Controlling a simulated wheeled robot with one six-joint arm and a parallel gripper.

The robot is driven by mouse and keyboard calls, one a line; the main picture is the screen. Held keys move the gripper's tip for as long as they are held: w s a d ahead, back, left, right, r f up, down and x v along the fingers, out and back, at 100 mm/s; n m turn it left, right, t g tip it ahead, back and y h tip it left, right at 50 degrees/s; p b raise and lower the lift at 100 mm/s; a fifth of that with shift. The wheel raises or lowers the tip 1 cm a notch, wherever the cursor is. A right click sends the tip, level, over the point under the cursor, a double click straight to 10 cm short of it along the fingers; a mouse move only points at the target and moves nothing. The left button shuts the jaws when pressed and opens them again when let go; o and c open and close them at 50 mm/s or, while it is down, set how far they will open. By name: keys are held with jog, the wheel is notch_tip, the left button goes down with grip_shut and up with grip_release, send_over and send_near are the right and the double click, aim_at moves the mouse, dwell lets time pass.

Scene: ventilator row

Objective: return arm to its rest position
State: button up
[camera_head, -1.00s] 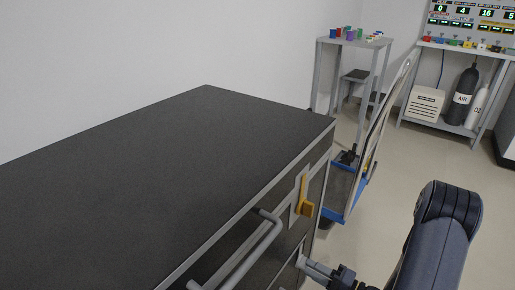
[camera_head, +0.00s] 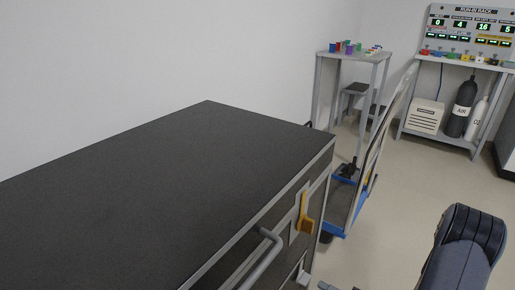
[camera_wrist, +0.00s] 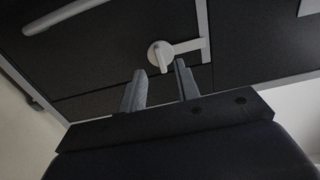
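My gripper shows in the wrist view (camera_wrist: 159,80) with its two grey fingers apart and nothing between them. Beyond the fingertips is a round silver latch (camera_wrist: 158,50) with a short lever, on the dark front of a cabinet; I cannot tell the exact gap. In the head view my arm (camera_head: 465,250) is at the bottom right, and most of the gripper is below the picture's edge.
The dark-topped cabinet (camera_head: 190,190) fills the left, with a bar handle (camera_head: 262,258) and a yellow lever (camera_head: 305,213) on its front. A blue-based cart (camera_head: 335,229) stands behind it. A rack table (camera_head: 450,142) with cylinders is farther back.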

aim_at(301, 276)
jog(key=p+v, duration=0.2)
jog(key=v, duration=0.4)
jog(key=w+a+m, duration=0.4)
jog(key=a+m, duration=0.1)
jog(key=w+a+m, duration=0.2)
jog(key=a, duration=0.1)
jog(key=shift+a+r+m+b, duration=0.15)
jog(key=shift+r+m+b, duration=0.15)
jog(key=shift+m+p, duration=1)
jog(key=shift+m, duration=0.2)
jog(key=shift+w+f+m+p, duration=0.1)
jog(key=shift+m+p, duration=0.4)
jog(key=shift+m, duration=0.5)
